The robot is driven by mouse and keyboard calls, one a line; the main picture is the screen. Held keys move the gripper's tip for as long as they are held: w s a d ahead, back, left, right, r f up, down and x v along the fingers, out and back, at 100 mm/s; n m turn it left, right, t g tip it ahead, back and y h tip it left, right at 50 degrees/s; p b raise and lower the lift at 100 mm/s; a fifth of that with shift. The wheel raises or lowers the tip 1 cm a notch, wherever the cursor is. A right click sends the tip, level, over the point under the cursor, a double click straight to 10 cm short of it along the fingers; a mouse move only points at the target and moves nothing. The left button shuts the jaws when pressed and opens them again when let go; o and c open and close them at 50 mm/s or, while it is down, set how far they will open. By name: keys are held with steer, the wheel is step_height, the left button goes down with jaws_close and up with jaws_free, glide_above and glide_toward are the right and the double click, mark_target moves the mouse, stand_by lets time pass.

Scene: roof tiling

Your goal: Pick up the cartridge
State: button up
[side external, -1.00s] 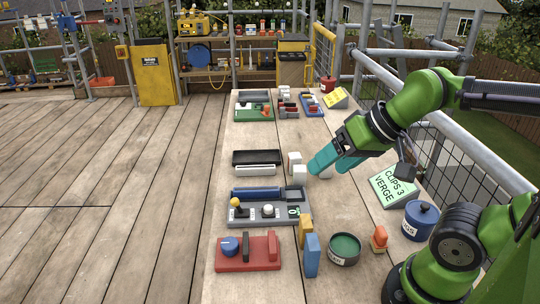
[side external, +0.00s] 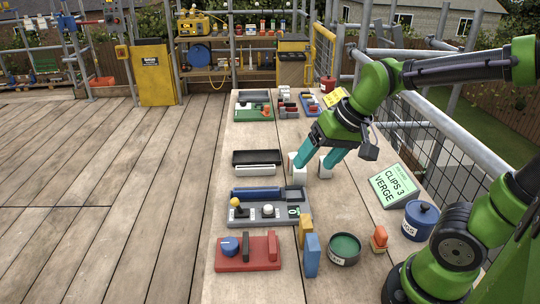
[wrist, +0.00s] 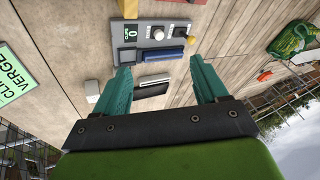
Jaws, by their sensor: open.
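My gripper (side external: 314,161) is open and points down over the table, its two teal fingers spread apart. In the wrist view, one white block (wrist: 92,91) lies just outside the left finger, and a black tray with a white bar (wrist: 152,86) shows between the fingers (wrist: 160,80).
A grey panel (side external: 253,219) with a blue bar, yellow and white knobs and a counter stands in front. Nearer are a red holder (side external: 250,265), yellow and blue blocks (side external: 312,256) and a green-topped pot (side external: 344,246).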

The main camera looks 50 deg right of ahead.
steer(key=w+d+f+m+g+h, duration=0.1)
steer(key=w+d+f+h, duration=0.15)
steer(key=w+d, duration=0.6)
steer(key=w+d+f+m+g+h, duration=0.1)
steer(key=w+d+f+m+h, duration=0.15)
steer(key=w+d, duration=0.6)
steer(key=shift+n+y, duration=0.3)
steer(key=shift+n, duration=0.15)
steer(key=x, duration=0.7)
steer(key=s+x, duration=0.1)
steer(key=x, duration=0.3)
steer(key=shift+f, duration=0.1)
steer(key=shift+w+x, duration=0.2)
steer(key=shift+x, duration=2.85)
steer(key=shift+a, duration=0.2)
steer(key=c, duration=1.1)
steer(key=shift+o, duration=0.2)
